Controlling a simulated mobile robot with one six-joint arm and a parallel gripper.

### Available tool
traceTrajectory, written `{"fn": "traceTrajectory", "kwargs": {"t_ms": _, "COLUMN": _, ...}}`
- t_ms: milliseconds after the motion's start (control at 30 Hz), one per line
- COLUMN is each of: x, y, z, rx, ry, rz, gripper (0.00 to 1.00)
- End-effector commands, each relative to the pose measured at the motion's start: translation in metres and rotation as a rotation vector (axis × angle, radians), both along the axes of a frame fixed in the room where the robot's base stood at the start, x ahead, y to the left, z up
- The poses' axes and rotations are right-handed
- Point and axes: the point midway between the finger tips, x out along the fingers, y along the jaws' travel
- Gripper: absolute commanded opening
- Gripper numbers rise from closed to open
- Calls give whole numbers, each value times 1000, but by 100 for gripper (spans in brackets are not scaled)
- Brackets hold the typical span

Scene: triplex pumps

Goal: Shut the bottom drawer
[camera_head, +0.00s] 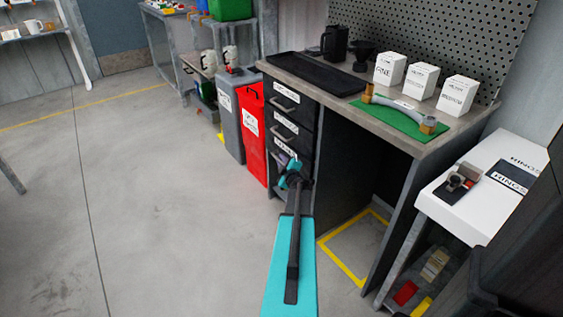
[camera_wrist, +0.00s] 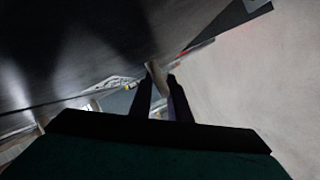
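The dark drawer unit under the workbench has a top drawer (camera_head: 287,102), a middle drawer (camera_head: 296,135) and the bottom drawer below them. My gripper (camera_head: 288,167) is at the front of the bottom drawer and hides most of it, so I cannot tell how far it stands out. In the wrist view, the two dark fingers of my gripper (camera_wrist: 160,80) stand apart. A pale, slanting bar (camera_wrist: 156,77), possibly the drawer handle, shows between their tips. I cannot tell whether the fingers press on it.
A red bin (camera_head: 252,130) and a grey bin (camera_head: 228,115) stand left of the drawers. The workbench (camera_head: 430,145) has an open leg space with yellow floor marking (camera_head: 345,270). A white-topped stand (camera_head: 490,205) is at right. The floor at left is clear.

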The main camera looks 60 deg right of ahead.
Motion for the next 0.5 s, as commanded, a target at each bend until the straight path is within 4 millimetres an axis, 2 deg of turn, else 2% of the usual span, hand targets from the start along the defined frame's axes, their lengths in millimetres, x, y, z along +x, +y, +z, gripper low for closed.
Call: {"fn": "traceTrajectory", "kwargs": {"t_ms": 500, "x": -29, "y": 28, "z": 9, "rx": 1, "ry": 1, "rz": 1, "gripper": 17}}
